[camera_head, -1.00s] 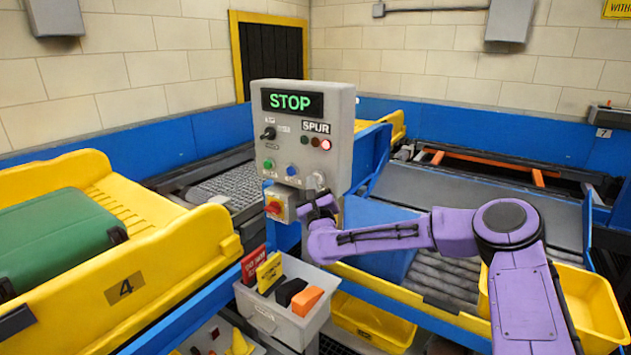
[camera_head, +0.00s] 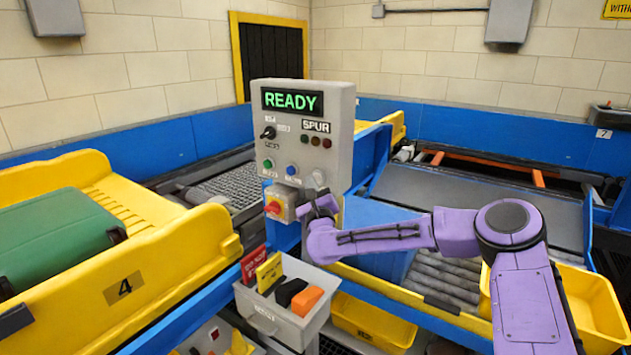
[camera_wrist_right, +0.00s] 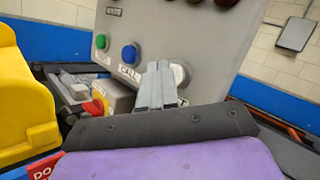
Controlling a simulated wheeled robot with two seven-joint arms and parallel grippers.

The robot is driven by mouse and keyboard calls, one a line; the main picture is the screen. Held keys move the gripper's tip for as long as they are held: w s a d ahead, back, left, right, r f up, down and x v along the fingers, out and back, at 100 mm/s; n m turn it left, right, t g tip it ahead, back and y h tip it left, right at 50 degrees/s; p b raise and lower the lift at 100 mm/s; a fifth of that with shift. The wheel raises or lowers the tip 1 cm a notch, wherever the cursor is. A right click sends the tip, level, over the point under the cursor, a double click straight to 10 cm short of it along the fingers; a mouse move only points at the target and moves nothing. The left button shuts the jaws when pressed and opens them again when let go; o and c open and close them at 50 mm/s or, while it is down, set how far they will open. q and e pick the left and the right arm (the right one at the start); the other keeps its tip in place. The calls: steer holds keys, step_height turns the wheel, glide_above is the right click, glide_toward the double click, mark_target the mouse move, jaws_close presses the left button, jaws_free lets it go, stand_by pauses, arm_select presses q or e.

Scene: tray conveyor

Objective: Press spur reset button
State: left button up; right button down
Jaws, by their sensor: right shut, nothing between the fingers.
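The grey spur control box (camera_head: 330,135) stands in the middle of the head view, and its display (camera_head: 292,101) reads READY in green. Below are a green button (camera_head: 268,163), a blue button (camera_head: 291,169) and a white button (camera_head: 318,176). In the right wrist view the blue button (camera_wrist_right: 130,54) and white button (camera_wrist_right: 180,74) show beside my fingers. My right gripper (camera_wrist_right: 156,82) is shut and empty, its fingertips at the panel just left of the white button; I cannot tell whether they touch. In the head view my right gripper (camera_head: 312,198) is just below the white button. My left gripper is out of view.
A red emergency knob on a yellow plate (camera_head: 273,207) sits below the buttons, close to my gripper. A grey bin (camera_head: 270,318) with coloured items hangs beneath. A yellow tray (camera_head: 170,240) with a green suitcase (camera_head: 60,238) lies left. Conveyor rollers (camera_head: 440,278) are right.

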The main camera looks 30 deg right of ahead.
steer(key=shift+s+a, duration=0.2)
steer(key=shift+a, duration=0.3)
steer(key=a, duration=0.1)
steer(key=s+a+b, duration=0.1)
steer(key=a, duration=0.1)
steer(key=s+a+b, duration=0.1)
steer(key=shift+a, duration=0.3)
stand_by(0.6)
